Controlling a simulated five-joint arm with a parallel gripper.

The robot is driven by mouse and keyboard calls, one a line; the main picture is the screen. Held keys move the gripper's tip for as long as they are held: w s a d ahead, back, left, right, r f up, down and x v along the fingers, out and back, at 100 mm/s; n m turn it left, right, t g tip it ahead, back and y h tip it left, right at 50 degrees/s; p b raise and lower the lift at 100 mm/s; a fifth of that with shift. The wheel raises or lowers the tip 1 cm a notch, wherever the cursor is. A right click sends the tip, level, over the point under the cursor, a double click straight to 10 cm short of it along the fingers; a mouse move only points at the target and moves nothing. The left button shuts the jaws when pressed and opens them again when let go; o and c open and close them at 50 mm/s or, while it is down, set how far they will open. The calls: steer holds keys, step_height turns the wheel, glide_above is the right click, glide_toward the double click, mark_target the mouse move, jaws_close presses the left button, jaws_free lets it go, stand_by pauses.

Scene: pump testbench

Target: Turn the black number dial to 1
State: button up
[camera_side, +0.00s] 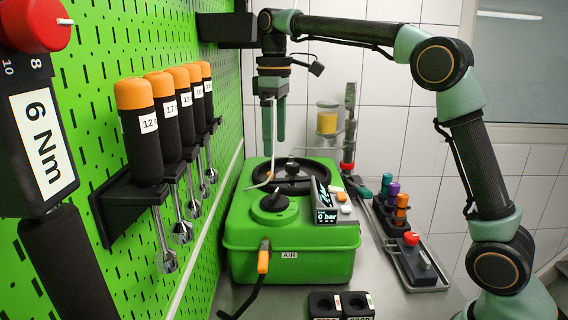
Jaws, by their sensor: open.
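The black dial (274,203) sits on top of the green pump box (290,262), at its front left. Its pointer and any numbers around it are too small to read. My gripper (274,140) hangs pointing down above the rear part of the box, behind and above the dial and apart from it. Its two green fingers are open with nothing between them. A small tilted display (326,216) on the box, right of the dial, reads 0 bar.
A thin light hose (272,172) rises from the box close to my gripper. Orange-capped tools (140,130) hang on the green pegboard at left. An orange-handled AIR valve (263,258) is on the box front. A tray (419,270) with a red-topped part stands right.

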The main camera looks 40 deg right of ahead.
mark_target(276, 193)
step_height(276, 193, down, 12)
steer(key=shift+f, duration=0.1)
stand_by(0.5)
steer(key=c, duration=1.3)
